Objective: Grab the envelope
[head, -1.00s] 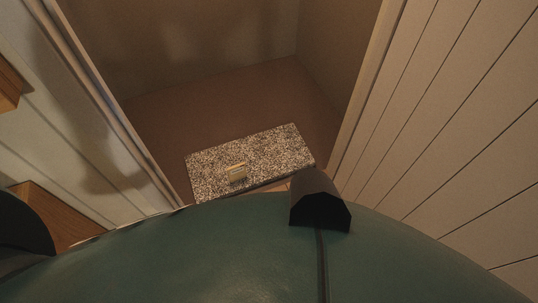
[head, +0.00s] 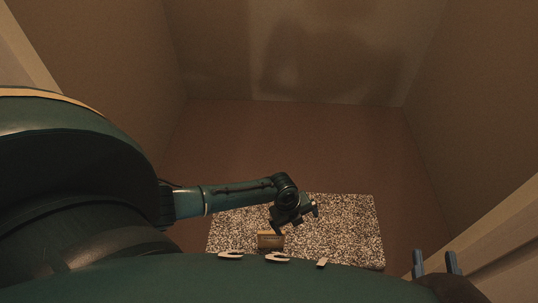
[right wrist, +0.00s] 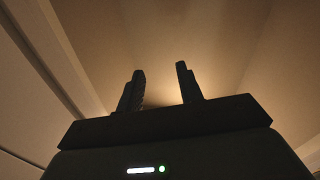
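A small tan, boxy item (head: 270,241) lies on a speckled slab in the head view. It may be the envelope, but it is too small to tell for sure. My left gripper (head: 298,219) reaches in from the left, above the slab and just up and right of the tan item. Its fingers look spread, with nothing seen between them; I cannot tell its height above the slab. My right gripper (head: 435,260) is at the lower right, away from the slab, its two fingers apart and empty. The right wrist view also shows these fingers (right wrist: 160,88) spread, facing bare surfaces.
The speckled slab (head: 350,225) lies on a brown floor (head: 290,140) inside a walled recess. Several small pale items, one of them a curved piece (head: 231,255), show at its near edge, partly by my green body. A pale door frame (head: 490,240) stands at the right.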

